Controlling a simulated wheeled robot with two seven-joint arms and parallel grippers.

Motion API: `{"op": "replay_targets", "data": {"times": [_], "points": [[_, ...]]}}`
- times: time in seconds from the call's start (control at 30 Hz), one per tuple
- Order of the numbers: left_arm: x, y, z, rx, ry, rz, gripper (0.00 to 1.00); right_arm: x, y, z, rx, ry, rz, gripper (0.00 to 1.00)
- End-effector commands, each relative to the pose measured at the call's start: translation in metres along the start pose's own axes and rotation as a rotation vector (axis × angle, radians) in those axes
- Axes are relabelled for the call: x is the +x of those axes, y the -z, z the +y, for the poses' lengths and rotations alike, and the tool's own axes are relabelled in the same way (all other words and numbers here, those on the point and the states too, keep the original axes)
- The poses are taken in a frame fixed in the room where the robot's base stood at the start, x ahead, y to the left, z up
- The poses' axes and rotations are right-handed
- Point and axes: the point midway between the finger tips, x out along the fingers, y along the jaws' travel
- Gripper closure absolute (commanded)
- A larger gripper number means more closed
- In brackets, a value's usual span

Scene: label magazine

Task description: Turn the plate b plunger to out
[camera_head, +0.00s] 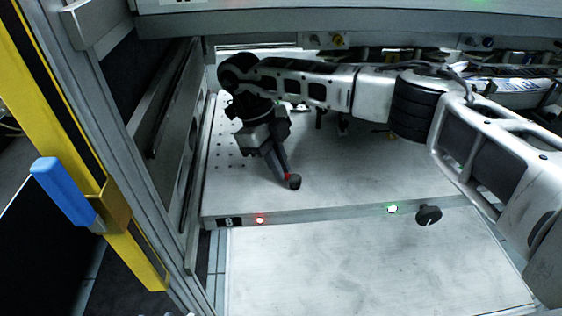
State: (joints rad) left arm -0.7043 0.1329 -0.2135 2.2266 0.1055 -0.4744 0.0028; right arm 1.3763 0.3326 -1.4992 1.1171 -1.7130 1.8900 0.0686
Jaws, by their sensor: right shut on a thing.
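Plate B (345,185) is a light metal plate with a "B" label at the left of its front edge. A small black plunger knob (294,182) with a red part beside it shows above the plate's left half. My right gripper (287,174) reaches down to this knob from the upper left and is shut on it. The fingers partly hide the plunger's stem and base. A second black knob (429,215) with a notch sits at the right of the plate's front edge, apart from the gripper. My left gripper is not in view.
A red light (260,220) and a green light (392,209) show on the plate's front edge. A lower pale panel (370,265) is clear. A metal side wall (175,140) and a yellow post (85,150) with a blue handle (62,190) stand left. A frame beam (350,25) crosses above.

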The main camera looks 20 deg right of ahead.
Motion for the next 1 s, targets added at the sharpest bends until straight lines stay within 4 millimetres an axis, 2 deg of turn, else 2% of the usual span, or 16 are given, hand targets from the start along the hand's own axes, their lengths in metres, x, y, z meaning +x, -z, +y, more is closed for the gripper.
{"op": "replay_targets", "data": {"times": [0.3,0.73,0.8,0.83,1.0], "points": [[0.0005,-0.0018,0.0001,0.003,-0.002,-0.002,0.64,-0.0013,-0.0003,0.0023,-0.076,0.034,-0.005,1.0],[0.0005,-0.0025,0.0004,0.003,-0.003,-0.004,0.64,-0.0012,-0.0003,0.0028,-0.085,0.037,-0.005,1.0],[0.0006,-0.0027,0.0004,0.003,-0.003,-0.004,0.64,-0.0012,-0.0003,0.0029,-0.084,0.037,-0.005,0.75],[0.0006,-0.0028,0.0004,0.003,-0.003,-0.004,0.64,-0.0011,-0.0003,0.0029,-0.084,0.037,-0.005,0.67],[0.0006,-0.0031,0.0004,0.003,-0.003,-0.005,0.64,-0.0006,-0.0001,0.0032,-0.084,0.036,-0.003,0.67]]}}
